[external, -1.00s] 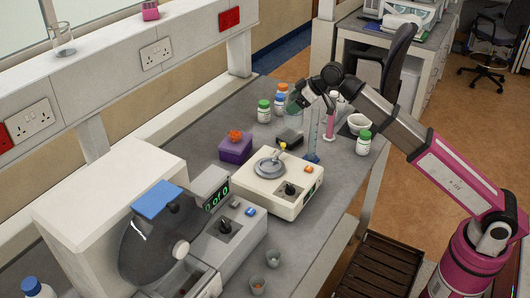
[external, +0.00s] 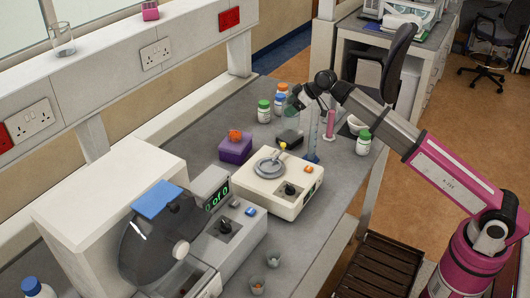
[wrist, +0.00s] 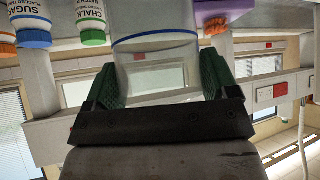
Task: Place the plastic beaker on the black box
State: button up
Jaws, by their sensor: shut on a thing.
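My gripper (external: 291,106) is over the far part of the bench, near the black box (external: 289,138). In the wrist view its green finger pads (wrist: 160,88) are shut on the clear plastic beaker (wrist: 155,65), which has a blue band near its edge. The beaker is hard to make out in the external view. The black box is a low dark block on the bench, below my gripper in the picture. I cannot pick out the box in the wrist view, and the gap between beaker and box is unclear.
A tall clear cylinder with a blue base (external: 312,140) stands just right of the box, with a pink cylinder (external: 329,124) beyond. Bottles (external: 264,112) stand at left, near a purple box (external: 235,150). A cream device (external: 265,190) is in front.

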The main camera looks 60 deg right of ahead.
jog(key=shift+f, duration=1.6)
jog(key=shift+f, duration=0.1)
jog(key=o, duration=0.8)
jog(key=shift+r, duration=0.2)
jog(key=v, duration=1.2)
jog(key=shift+s+a+f, duration=0.1)
